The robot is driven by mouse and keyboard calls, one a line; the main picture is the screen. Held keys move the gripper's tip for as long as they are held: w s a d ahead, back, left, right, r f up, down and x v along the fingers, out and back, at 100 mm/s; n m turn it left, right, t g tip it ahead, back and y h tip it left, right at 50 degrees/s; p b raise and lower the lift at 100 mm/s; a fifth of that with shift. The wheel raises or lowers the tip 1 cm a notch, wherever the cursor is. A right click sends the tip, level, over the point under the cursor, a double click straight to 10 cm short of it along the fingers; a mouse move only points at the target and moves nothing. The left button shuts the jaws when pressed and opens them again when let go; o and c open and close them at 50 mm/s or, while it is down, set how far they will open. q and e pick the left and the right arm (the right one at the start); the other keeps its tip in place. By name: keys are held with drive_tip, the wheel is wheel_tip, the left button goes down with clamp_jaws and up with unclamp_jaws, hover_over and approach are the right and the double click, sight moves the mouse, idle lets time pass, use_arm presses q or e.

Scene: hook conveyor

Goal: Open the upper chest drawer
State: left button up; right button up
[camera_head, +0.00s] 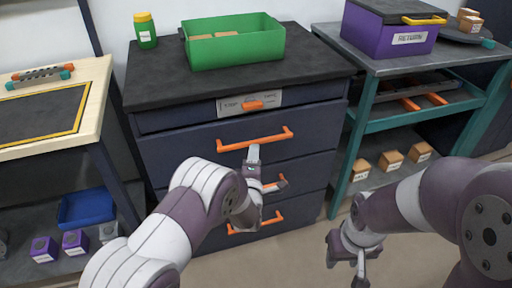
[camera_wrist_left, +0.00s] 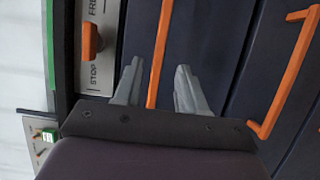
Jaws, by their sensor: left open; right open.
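The dark chest of drawers (camera_head: 160,125) stands in the middle of the head view. Its upper drawer (camera_head: 180,148) looks closed, with a long orange bar handle (camera_head: 280,134). My left gripper (camera_head: 267,168) is open at the chest front, just below that handle in the head view. In the left wrist view the handle (camera_wrist_left: 160,45) runs between the two spread fingers (camera_wrist_left: 157,85), apart from both; its depth between them is unclear. A lower drawer handle (camera_wrist_left: 285,80) lies to the right there. My right gripper (camera_head: 350,255) is open and empty, low at right.
A green bin (camera_head: 238,50) and a green bottle (camera_head: 145,30) with a yellow lid stand on the chest top. An orange switch (camera_head: 253,105) sits above the upper drawer. A teal shelf cart (camera_head: 355,140) stands close at right, and a wooden table (camera_head: 100,80) at left.

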use_arm(q)
drive_tip(key=w, duration=0.5)
drive_tip(key=shift+w+d+b, duration=0.2)
drive_tip(key=shift+b, duration=0.15)
drive_tip(key=shift+r, duration=0.1)
clamp_jaws()
